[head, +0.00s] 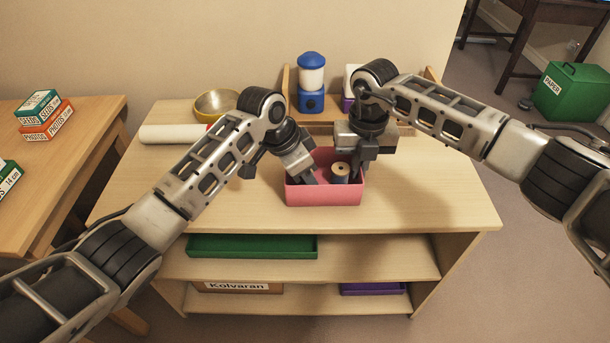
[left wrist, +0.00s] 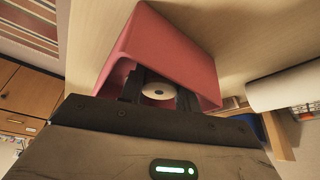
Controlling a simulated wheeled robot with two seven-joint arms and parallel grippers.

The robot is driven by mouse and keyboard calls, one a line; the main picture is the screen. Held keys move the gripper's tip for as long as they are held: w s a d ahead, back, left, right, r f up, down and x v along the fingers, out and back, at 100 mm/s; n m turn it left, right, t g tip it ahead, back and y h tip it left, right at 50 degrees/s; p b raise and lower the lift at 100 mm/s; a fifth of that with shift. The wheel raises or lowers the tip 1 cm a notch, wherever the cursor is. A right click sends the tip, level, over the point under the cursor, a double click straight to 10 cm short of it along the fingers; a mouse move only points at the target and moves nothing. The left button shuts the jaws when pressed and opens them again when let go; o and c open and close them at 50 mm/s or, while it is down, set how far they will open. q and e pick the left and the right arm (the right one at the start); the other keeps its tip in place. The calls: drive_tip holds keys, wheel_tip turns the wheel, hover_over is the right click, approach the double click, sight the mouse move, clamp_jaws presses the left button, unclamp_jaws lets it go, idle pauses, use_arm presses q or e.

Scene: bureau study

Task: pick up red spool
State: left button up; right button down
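A pink bin (head: 325,193) stands on the wooden desk. A spool (head: 341,170) with a pale wooden top and a dark body stands upright in it; it does not look red. My left gripper (head: 312,179) reaches into the bin's left part, left of the spool. In the left wrist view its fingers (left wrist: 160,97) are apart, with the spool's pale top (left wrist: 158,90) showing between them; contact cannot be seen. My right gripper (head: 358,164) is at the bin's right side, its fingertips mostly hidden. A small red patch (head: 209,127) shows behind my left arm; its shape is hidden.
A brass bowl (head: 216,103), a white roll (head: 170,134) and a blue lantern (head: 311,84) stand towards the back. A green tray (head: 252,246) is on the shelf below. The desk's front right is clear.

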use_arm(q)
drive_tip(key=shift+r, duration=0.15)
drive_tip(key=shift+c, duration=0.3)
wheel_tip(320, 180, up, 10)
drive_tip(key=shift+f, duration=0.1)
use_arm(e)
drive_tip(key=c, duration=1.6)
unclamp_jaws()
drive_tip(key=shift+r, duration=0.1)
